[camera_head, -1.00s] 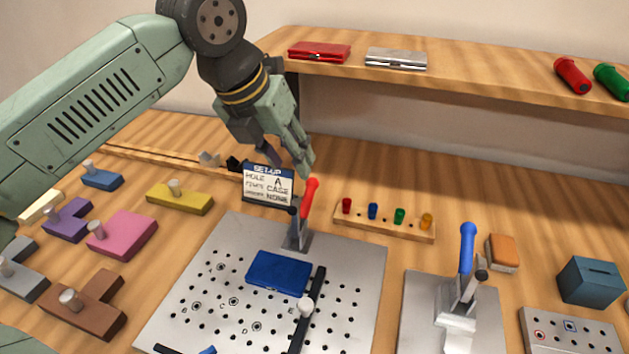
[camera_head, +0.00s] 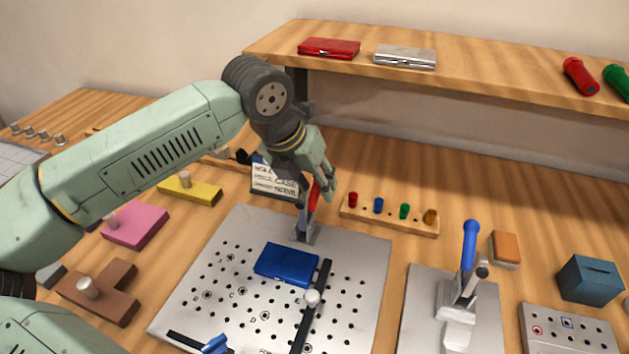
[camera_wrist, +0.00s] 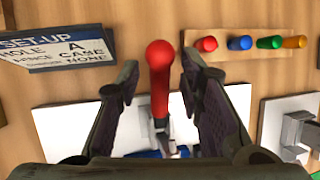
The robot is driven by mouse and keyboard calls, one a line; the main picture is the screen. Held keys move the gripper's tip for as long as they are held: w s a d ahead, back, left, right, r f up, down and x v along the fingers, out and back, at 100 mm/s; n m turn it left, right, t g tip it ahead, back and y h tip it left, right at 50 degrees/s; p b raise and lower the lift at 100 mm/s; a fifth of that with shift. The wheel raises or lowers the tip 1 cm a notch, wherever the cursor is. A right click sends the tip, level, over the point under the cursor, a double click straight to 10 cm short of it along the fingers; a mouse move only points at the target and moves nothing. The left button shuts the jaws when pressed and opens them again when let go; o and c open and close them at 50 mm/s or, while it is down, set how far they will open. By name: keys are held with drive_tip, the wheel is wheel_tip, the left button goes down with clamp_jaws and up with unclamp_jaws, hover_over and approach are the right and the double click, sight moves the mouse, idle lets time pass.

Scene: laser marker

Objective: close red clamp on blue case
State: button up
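The red clamp (camera_head: 314,197) stands at the back edge of the perforated metal plate (camera_head: 225,262), its red handle upright. In the wrist view the red handle (camera_wrist: 160,75) rises between my two fingers. My gripper (camera_head: 318,190) is open around the handle, with a gap on each side in the wrist view (camera_wrist: 157,90). The blue case (camera_head: 287,264) lies flat on the plate in front of the clamp, against a black fence (camera_head: 316,300). In the wrist view the case is mostly hidden, and the clamp's tip over it is hard to make out.
A set-up sign (camera_head: 272,180) stands just left of my gripper. A rack of coloured pegs (camera_head: 390,216) is to the right. A second clamp with a blue handle (camera_head: 469,246) stands on another plate. The wooden shelf (camera_head: 470,82) overhangs the back.

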clamp_jaws()
idle(0.6)
